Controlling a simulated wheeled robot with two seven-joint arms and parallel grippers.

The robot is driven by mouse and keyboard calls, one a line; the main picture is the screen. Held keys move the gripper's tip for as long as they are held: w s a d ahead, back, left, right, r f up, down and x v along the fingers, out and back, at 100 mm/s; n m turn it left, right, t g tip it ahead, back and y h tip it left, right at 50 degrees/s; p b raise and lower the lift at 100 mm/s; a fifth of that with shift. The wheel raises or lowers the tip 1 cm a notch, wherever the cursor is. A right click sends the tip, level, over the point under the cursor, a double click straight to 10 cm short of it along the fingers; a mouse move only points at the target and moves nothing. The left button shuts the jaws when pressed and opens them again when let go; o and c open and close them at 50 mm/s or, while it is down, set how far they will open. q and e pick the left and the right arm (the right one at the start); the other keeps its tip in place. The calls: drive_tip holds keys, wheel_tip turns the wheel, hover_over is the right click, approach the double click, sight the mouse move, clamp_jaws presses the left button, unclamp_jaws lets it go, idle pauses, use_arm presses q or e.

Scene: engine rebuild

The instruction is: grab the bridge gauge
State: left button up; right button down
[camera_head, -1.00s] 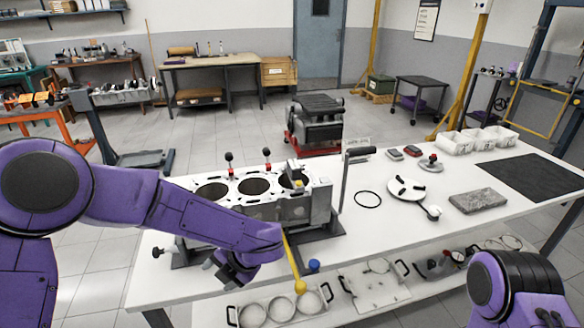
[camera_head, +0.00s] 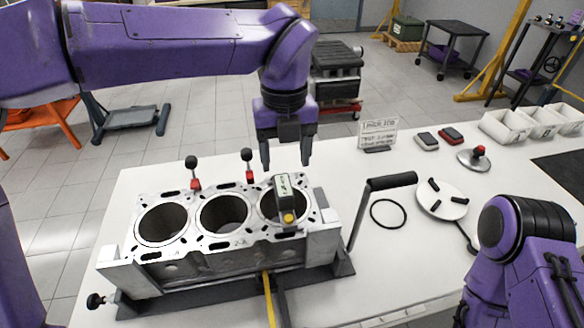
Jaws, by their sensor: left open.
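The bridge gauge (camera_head: 286,200), a dark and pale bar-shaped piece with a yellow knob at its near end, lies across the rightmost bore of the silver engine block (camera_head: 185,252). My left gripper (camera_head: 286,166) points down just above the gauge's far end. Its two fingers are apart, with nothing seen between them. I cannot tell from this view whether the fingertips are level with the gauge's top. My right arm shows at the lower right, but its gripper is out of view.
Two red-based clamps with black knobs (camera_head: 247,165) stand along the block's far edge. A black-handled crank (camera_head: 390,182) rises just right of the block. A black ring (camera_head: 388,213), a white disc (camera_head: 441,198) and a small sign (camera_head: 378,135) are on the table.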

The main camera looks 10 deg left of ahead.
sight(283, 185)
use_arm(q)
drive_tip(key=shift+w+f, duration=0.1)
drive_tip(key=shift+w, duration=0.1)
drive_tip(key=f, duration=0.1)
drive_tip(key=s+f, duration=0.2)
drive_tip(key=shift+f, duration=0.25)
drive_tip(key=shift+f+p, duration=0.35)
drive_tip(key=shift+f, duration=0.05)
drive_tip(key=f, duration=0.2)
drive_tip(key=w+f+p, duration=0.1)
drive_tip(key=f, duration=0.1)
drive_tip(key=shift+w+a+f, duration=0.1)
drive_tip(key=shift+a+f, duration=0.1)
drive_tip(key=shift+f, duration=0.45)
drive_tip(key=shift+s, duration=0.3)
drive_tip(key=shift+w, duration=0.15)
clamp_jaws()
use_arm(e)
wheel_tip(283, 185, up, 2)
drive_tip(key=shift+s, duration=0.1)
